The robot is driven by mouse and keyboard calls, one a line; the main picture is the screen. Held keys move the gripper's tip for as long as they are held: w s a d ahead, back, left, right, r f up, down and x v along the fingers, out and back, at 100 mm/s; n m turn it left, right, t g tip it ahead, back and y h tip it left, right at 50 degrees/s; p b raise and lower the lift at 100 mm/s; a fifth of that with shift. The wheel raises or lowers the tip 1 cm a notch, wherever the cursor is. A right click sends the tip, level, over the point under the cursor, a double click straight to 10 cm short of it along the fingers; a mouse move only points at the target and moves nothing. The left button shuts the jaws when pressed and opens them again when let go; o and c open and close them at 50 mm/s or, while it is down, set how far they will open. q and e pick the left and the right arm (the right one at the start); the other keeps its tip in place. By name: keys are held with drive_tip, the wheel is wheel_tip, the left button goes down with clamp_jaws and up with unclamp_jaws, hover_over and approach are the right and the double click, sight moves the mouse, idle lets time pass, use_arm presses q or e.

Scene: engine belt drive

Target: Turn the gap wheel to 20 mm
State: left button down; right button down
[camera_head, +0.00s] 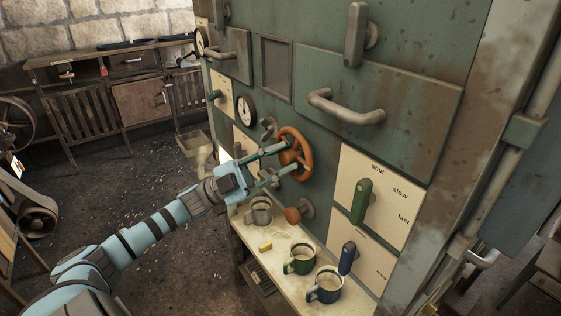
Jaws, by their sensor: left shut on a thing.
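The orange-brown gap wheel (307,150) is mounted on the green machine panel in the middle of the view. My left gripper (281,161) reaches in from the left, and its fingers are shut on the wheel's left part. My right gripper is not in view.
A green lever (361,201) on a plate marked shut, slow, fast and a blue lever (347,257) are right of the wheel. A shelf below holds a green mug (299,259), a blue mug (325,285) and a grey mug (259,211). A brown knob (293,215) juts out above it.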

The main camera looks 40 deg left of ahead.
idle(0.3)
use_arm(q)
drive_tip(key=c, duration=1.6)
unclamp_jaws()
drive_tip(key=shift+f, duration=0.1)
drive_tip(key=v, duration=1.2)
